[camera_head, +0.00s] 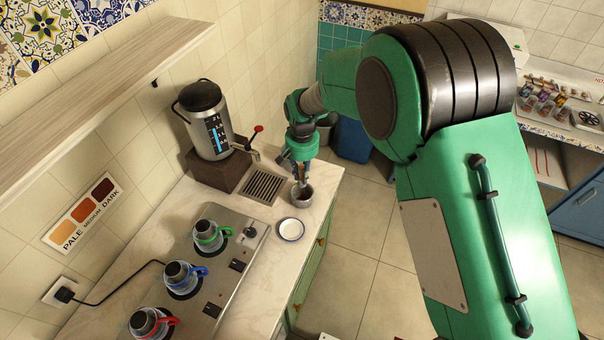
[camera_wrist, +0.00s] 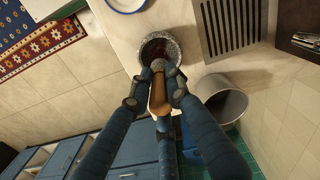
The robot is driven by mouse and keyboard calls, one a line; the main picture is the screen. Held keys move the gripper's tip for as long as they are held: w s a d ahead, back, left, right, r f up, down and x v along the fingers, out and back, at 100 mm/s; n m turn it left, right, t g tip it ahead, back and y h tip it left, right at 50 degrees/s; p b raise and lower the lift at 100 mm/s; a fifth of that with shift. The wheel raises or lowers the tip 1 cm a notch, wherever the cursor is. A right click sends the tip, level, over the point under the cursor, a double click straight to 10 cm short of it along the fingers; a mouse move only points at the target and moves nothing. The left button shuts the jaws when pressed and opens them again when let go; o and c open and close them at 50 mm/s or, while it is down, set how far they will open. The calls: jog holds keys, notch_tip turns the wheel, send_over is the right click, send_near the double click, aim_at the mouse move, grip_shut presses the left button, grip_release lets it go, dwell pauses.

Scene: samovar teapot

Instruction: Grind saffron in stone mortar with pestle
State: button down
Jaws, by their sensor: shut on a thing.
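The stone mortar (camera_head: 302,199) is a small grey bowl on the counter near its right edge. In the wrist view the mortar (camera_wrist: 174,38) shows its rough grey rim and something dark red inside, probably saffron. My gripper (camera_head: 301,170) is above the mortar, pointing down. The pestle's lower end reaches the mortar's opening. The fingers partly hide it, so I cannot tell whether it touches the bottom.
A white saucer (camera_head: 291,229) lies just in front of the mortar. A drip grate (camera_head: 263,187) and a samovar (camera_head: 207,122) with a red-handled tap stand behind. A stove (camera_head: 207,262) with several glass pots is at the left. A grey bin (camera_wrist: 222,104) stands beyond the counter edge.

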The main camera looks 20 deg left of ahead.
jog(key=shift+f, duration=0.25)
jog(key=shift+f+b, duration=1.75)
jog(key=shift+f, duration=1.95)
jog(key=shift+f, duration=0.3)
jog(key=shift+a+r, duration=0.1)
jog(key=shift+a, duration=0.45)
jog(key=shift+s+d, duration=0.5)
jog(key=shift+d, duration=0.35)
jog(key=shift+f, duration=0.2)
